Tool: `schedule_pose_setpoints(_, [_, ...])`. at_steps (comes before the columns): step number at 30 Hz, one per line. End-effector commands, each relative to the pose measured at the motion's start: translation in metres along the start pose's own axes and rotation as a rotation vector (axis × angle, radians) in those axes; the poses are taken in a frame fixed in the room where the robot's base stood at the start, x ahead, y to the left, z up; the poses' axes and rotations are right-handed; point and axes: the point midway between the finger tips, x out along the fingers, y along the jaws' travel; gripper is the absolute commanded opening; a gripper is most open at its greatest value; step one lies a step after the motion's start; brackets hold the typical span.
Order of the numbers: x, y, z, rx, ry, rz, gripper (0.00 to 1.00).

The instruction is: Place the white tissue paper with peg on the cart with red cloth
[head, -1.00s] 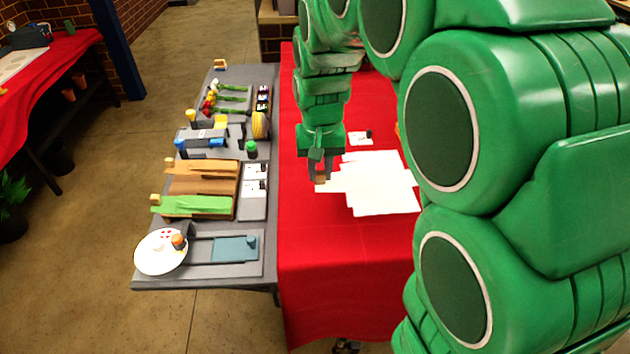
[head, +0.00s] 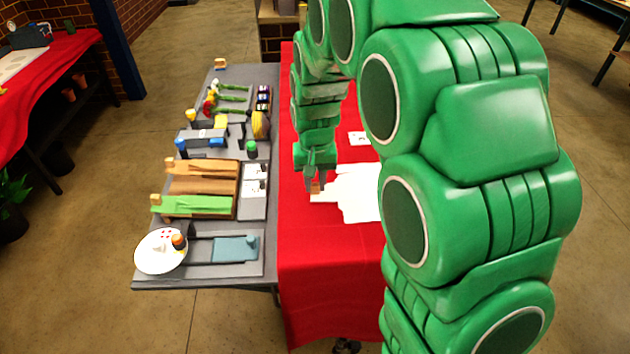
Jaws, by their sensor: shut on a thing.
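The white tissue paper (head: 358,192) is over the red cloth of the cart (head: 320,265), in the middle of the head view. Its left end narrows to a tab with a small tan peg (head: 315,186). My gripper (head: 315,188) is shut on the peg at that tab and points down. I cannot tell whether the sheet touches the cloth or is held just above it. My arm hides the right part of the sheet and much of the cart.
A grey table (head: 205,275) stands against the cart's left side. A small white card (head: 358,138) lies on the red cloth behind the tissue. The cloth's front is clear.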

Motion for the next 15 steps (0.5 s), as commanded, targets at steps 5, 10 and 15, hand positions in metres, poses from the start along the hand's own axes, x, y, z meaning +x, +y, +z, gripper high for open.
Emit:
schedule_pose_setpoints(5, [0.0020, 0.0000, 0.0001, 0.000, 0.001, 0.000, 0.00])
schedule_pose_setpoints(10, [0.0036, 0.0002, 0.0003, 0.000, 0.000, 0.001, 0.00])
schedule_pose_setpoints(15, [0.0047, 0.0002, 0.0002, 0.000, 0.000, 0.000, 0.40])
